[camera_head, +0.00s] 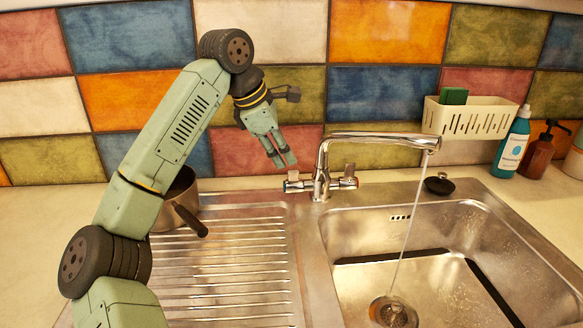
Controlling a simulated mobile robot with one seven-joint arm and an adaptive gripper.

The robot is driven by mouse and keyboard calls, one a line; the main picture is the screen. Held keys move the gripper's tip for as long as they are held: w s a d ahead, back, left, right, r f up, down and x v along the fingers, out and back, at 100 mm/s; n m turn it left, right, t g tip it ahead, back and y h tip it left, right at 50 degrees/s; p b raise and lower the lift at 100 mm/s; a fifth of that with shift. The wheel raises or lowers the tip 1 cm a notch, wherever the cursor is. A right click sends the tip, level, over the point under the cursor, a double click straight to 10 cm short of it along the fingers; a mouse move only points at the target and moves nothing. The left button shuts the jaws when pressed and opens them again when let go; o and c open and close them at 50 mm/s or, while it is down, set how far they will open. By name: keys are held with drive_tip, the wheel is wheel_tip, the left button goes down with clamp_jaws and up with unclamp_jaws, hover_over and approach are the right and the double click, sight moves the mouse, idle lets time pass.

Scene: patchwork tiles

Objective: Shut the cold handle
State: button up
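The chrome tap (322,165) stands at the back edge of the sink, with its spout reaching right over the basin. A thin stream of water (405,215) runs from the spout to the drain. The tap has a left handle (297,183) and a right handle (348,181). Their coloured marks are too small to tell surely which is cold. My gripper (284,162) hangs above and a little left of the left handle, fingers pointing down, apart from the tap. Its fingers look close together and hold nothing visible; the gap between them is unclear.
A saucepan (177,205) stands left on the ribbed draining board (225,265), partly behind my arm. A black plug (439,185) lies right of the tap. A white caddy (470,118) with a green sponge hangs on the tiles. Bottles (511,145) stand at the far right.

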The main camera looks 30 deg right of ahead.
sight(293, 170)
drive_tip(key=p+x, duration=0.1)
drive_tip(key=x, duration=0.6)
drive_tip(key=shift+w+f, duration=0.1)
drive_tip(key=shift+f, duration=0.1)
drive_tip(key=shift+c, duration=0.3)
clamp_jaws()
drive_tip(key=shift+p, duration=0.3)
